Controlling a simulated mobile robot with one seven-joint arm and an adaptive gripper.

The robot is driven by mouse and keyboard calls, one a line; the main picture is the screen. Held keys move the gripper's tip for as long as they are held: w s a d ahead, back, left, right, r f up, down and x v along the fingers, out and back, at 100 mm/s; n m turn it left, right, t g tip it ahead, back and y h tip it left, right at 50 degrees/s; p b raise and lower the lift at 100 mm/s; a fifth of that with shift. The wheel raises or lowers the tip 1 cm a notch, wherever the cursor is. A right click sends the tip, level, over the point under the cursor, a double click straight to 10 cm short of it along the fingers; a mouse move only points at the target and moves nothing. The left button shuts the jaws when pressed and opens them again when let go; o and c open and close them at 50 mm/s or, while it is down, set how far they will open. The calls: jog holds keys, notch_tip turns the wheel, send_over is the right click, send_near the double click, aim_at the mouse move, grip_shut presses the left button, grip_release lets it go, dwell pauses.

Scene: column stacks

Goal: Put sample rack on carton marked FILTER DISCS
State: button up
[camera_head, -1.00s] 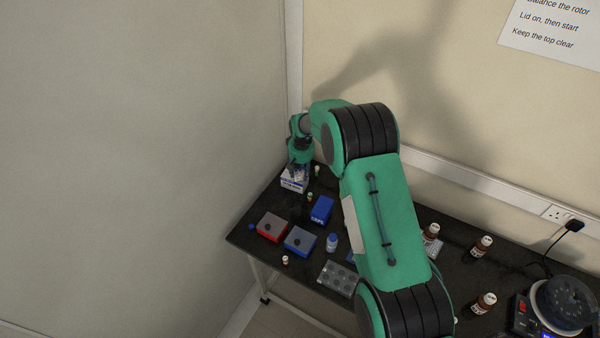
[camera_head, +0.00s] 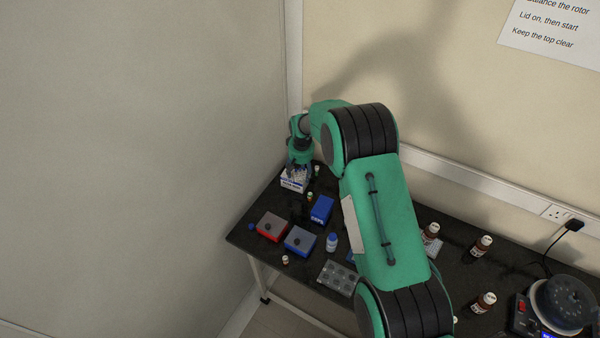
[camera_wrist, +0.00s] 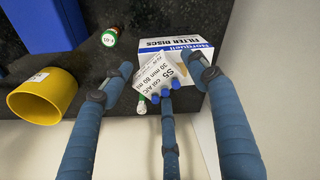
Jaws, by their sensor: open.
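The carton marked FILTER DISCS (camera_wrist: 195,48) is white and blue and stands near the table's edge in the wrist view. In the head view the carton (camera_head: 291,187) is at the table's far left corner. A white piece labelled S5 with blue caps along its near side, seemingly the sample rack (camera_wrist: 153,80), is at the carton, turned at an angle to it. The wrist view does not show clearly how it rests there. My gripper (camera_wrist: 165,85) has three blue fingers, spread open around the rack. In the head view my gripper (camera_head: 299,170) is just above the carton.
A blue box (camera_head: 321,209), red box (camera_head: 271,227) and grey-topped blue box (camera_head: 300,241) stand nearby. Brown bottles (camera_head: 481,245) and a centrifuge (camera_head: 562,305) are further right.

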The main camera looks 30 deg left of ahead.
aim_at(301, 176)
notch_tip(301, 176, up, 12)
jog(key=s+d, duration=0.1)
dwell(0.7)
dwell(0.6)
dwell(0.3)
